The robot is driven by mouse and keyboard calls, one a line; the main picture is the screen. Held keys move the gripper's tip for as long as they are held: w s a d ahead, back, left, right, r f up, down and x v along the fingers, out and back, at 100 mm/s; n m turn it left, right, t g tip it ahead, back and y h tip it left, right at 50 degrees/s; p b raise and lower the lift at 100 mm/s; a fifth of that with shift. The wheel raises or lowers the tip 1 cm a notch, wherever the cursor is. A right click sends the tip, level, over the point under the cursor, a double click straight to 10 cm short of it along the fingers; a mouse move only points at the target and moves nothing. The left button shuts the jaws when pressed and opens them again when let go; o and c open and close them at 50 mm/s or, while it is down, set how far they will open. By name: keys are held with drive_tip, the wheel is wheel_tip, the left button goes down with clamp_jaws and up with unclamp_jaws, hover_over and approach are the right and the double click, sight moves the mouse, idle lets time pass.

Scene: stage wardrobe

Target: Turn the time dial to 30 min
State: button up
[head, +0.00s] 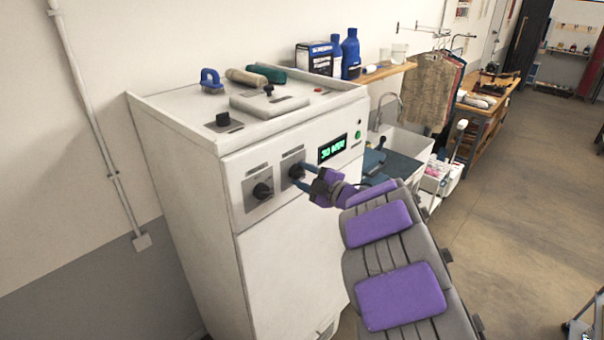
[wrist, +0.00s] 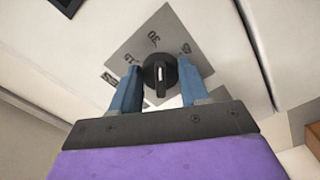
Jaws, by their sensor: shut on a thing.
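The time dial (head: 296,171) is a round black knob on the white machine's sloped front panel. In the wrist view the dial (wrist: 158,78) sits on a grey plate with printed marks, "30" at the top. A white line on the knob runs nearly up and down, roughly in line with the "30". My gripper (head: 306,176) is shut on the dial, one blue finger on each side in the wrist view. The green display (head: 333,149) appears to read "30 MIN", in small letters. Part of the plate is hidden by the knob and fingers.
A second black knob (head: 262,191) is left of the dial on the same panel. A green button (head: 358,135) is right of the display. A blue-handled brush (head: 212,81) and rolled cloths lie on top. A sink (head: 408,143) stands beyond; open floor is at the right.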

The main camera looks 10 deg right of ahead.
drive_tip(key=shift+f, duration=0.35)
drive_tip(key=o, duration=0.7)
drive_tip(key=shift+d, duration=0.1)
drive_tip(key=shift+c, duration=0.2)
drive_tip(key=o, duration=0.4)
drive_tip(key=shift+d+r, duration=0.1)
drive_tip(key=shift+c, duration=0.2)
drive_tip(key=shift+r, duration=0.1)
drive_tip(key=b+v, duration=0.1)
drive_tip(key=v, duration=1.6)
drive_tip(key=shift+d+b, duration=0.2)
drive_tip(key=shift+b, duration=0.2)
drive_tip(key=shift+s, duration=0.1)
